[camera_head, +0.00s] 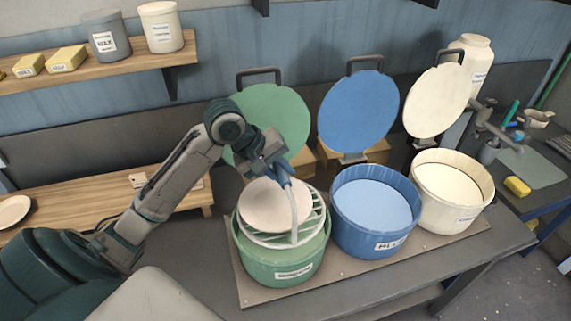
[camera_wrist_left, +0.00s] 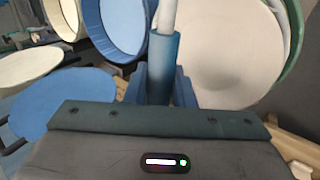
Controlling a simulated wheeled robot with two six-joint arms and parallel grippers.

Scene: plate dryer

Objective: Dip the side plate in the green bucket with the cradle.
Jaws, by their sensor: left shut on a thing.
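The green bucket (camera_head: 283,262) stands at the left of the row of buckets. The white slatted cradle (camera_head: 313,226) is at the bucket's mouth, and I cannot tell whether it touches the liquid. The pale side plate (camera_head: 272,207) lies on the cradle; it also shows in the left wrist view (camera_wrist_left: 225,50). My left gripper (camera_head: 277,168) is above the bucket, shut on the cradle's blue-gripped handle (camera_wrist_left: 163,65). The green lid (camera_head: 285,115) stands raised behind the bucket, partly hidden by my arm. My right gripper is not in view.
A blue bucket (camera_head: 374,240) and a cream bucket (camera_head: 458,213) stand to the right, with raised blue (camera_head: 358,115) and cream (camera_head: 437,100) lids behind them. A wooden shelf (camera_head: 115,67) with jars is at upper left. Another plate (camera_head: 13,211) lies at far left.

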